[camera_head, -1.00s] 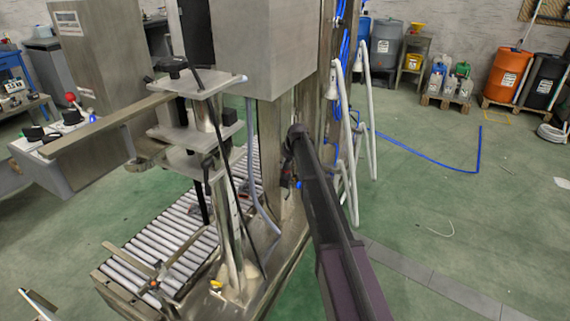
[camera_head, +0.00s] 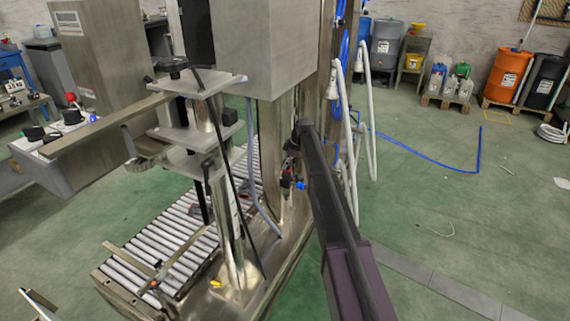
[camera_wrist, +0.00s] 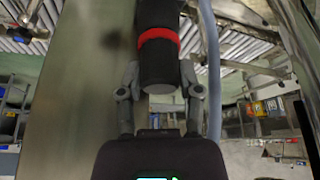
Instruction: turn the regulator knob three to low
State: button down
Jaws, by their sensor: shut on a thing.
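In the wrist view, a black cylinder with a red band, apparently the regulator knob (camera_wrist: 158,66), comes down from the top centre. The fingers of my gripper (camera_wrist: 159,80) are on both sides of it, shut on its sides. No number or low mark can be read on it. In the head view, my arm reaches the steel post of the machine, and my gripper is mostly hidden behind the arm. Small blue and red fittings (camera_head: 300,185) show just below the arm's end.
A roller conveyor (camera_head: 165,243) lies left of the post. A grey hose (camera_wrist: 210,60) runs close to the right of my gripper in the wrist view. White hoses (camera_head: 368,120) hang right of the post. The green floor on the right is open.

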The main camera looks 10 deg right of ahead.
jog(key=shift+w+d+n, duration=0.1)
jog(key=shift+d+n, duration=0.05)
jog(key=shift+n, duration=0.15)
jog(key=shift+c, duration=1.3)
grip_release()
